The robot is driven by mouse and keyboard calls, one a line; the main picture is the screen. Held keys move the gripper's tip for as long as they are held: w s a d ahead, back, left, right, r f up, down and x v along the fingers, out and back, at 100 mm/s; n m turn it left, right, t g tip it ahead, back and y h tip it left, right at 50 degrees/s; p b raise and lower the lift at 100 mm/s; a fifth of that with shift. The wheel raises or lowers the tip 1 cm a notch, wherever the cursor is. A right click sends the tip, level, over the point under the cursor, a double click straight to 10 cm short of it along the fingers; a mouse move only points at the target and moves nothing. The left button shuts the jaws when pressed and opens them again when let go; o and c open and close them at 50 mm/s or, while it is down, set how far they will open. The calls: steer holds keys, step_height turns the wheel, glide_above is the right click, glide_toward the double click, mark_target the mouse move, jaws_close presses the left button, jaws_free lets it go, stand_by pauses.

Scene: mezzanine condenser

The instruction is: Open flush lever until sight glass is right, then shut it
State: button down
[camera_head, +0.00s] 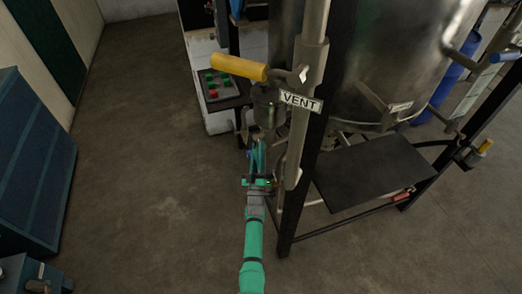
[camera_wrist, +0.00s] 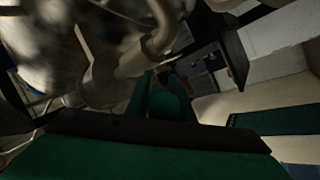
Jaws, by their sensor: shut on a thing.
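My gripper (camera_head: 258,152) is low in front of the vessel's pipework, just left of the black frame post, in the head view. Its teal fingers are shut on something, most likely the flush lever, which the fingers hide. In the wrist view, the green fingers (camera_wrist: 165,103) reach toward a grey pipe elbow, and the gripped part cannot be made out. A small metal canister (camera_head: 267,106) hangs just above the gripper. I cannot make out the sight glass or its contents.
A yellow lever (camera_head: 238,67) by a VENT tag (camera_head: 300,102) sticks out above my gripper. A thick grey pipe (camera_head: 306,110) and black post (camera_head: 313,150) stand close right. A button box (camera_head: 217,86) is behind left. A blue cabinet (camera_head: 35,165) stands far left, with clear floor between.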

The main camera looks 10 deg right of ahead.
steer(key=shift+d+f, duration=0.1)
steer(key=shift+d, duration=0.15)
steer(key=c, duration=1.6)
jaws_free()
steer(key=shift+o, duration=0.2)
steer(key=shift+a, duration=0.15)
steer(key=shift+s, duration=0.1)
steer(key=v, duration=1)
steer(key=shift+s, duration=0.3)
steer(key=shift+a+f, duration=0.1)
steer(key=shift+c, duration=0.5)
